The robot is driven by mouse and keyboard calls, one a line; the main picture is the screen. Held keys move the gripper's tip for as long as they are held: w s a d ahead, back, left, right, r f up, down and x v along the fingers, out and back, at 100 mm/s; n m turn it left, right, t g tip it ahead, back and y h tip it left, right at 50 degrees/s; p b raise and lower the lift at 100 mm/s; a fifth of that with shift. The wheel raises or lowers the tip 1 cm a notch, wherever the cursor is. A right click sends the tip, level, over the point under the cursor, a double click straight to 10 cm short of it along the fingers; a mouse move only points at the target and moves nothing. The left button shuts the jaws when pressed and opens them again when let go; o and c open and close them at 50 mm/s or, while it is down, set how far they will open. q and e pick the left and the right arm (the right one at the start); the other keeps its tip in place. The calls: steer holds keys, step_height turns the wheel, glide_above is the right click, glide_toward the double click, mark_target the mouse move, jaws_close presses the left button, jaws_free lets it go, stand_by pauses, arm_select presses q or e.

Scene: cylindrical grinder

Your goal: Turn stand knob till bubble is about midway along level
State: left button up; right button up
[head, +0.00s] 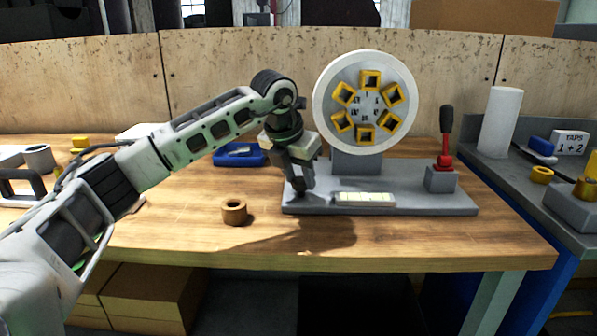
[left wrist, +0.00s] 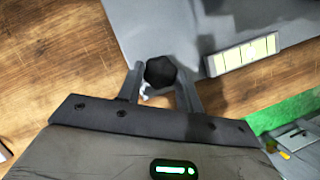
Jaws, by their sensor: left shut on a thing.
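The grey stand (head: 420,200) rests on the wooden table and carries a round white disc (head: 322,95) with several yellow square sockets. The pale level (head: 365,198) lies along the stand's front edge; it also shows in the left wrist view (left wrist: 243,54). I cannot make out the bubble in it. The dark knob (left wrist: 160,72) is at the stand's left front corner. My left gripper (left wrist: 160,88) points down over that corner, its two fingers on either side of the knob, shut on it. In the head view the gripper (head: 299,188) largely hides the knob. My right gripper is not in view.
A brown ring (head: 234,211) stands on the table left of the stand. A blue tray (head: 238,154) lies behind my left arm. A red lever with a black handle (head: 446,130) rises at the stand's right end. The table's front middle is clear.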

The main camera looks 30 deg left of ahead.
arm_select(q)
steer(key=o, duration=0.9)
steer(key=shift+o, duration=0.4)
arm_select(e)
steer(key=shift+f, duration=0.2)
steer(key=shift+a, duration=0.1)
arm_select(q)
steer(key=shift+r, duration=0.1)
steer(key=p+v, duration=0.1)
steer(key=v, duration=1.5)
steer(key=shift+p, duration=0.35)
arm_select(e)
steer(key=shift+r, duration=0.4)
